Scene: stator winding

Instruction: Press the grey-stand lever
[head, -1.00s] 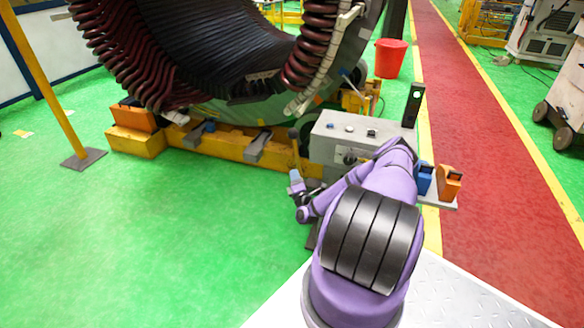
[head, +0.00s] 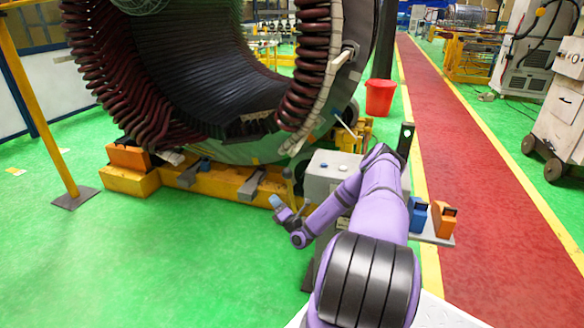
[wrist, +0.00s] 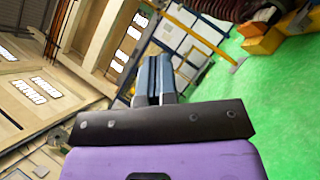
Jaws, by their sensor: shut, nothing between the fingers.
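My gripper (head: 274,202) is left of the stand's front, low and in front of the yellow base, apart from that upright piece in the picture. In the wrist view the two grey-blue fingers (wrist: 153,78) are together and empty. My forearm hides much of the stand's front. The wrist view does not show the lever.
The large stator (head: 215,75) with dark red coils rises behind. A blue block (head: 417,214) and an orange block (head: 444,219) sit on a plate at the right. A red bucket (head: 380,97) stands behind. Green floor (head: 150,260) at the left is open.

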